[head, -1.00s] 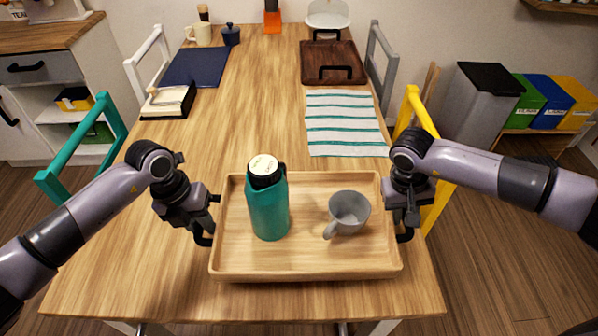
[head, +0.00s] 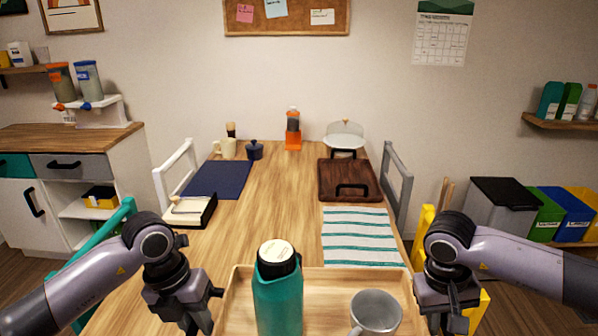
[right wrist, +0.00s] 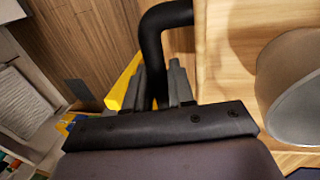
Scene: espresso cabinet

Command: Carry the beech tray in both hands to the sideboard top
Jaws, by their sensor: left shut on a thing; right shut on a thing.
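The beech tray (head: 325,284) is at the bottom of the head view, its near part cut off by the frame. It carries a teal bottle (head: 278,300), standing upright, and a grey mug (head: 375,314). My left gripper (head: 207,312) is at the tray's left side, shut on its handle, which is mostly hidden. My right gripper (head: 437,318) is at the right side. In the right wrist view my right gripper (right wrist: 158,88) is shut on the black handle (right wrist: 165,18). The tray looks raised a little above the table. The wood-topped cabinet at far left, probably the sideboard (head: 60,137), has a clear front top.
A small shelf with canisters (head: 90,82) stands at the sideboard's back.

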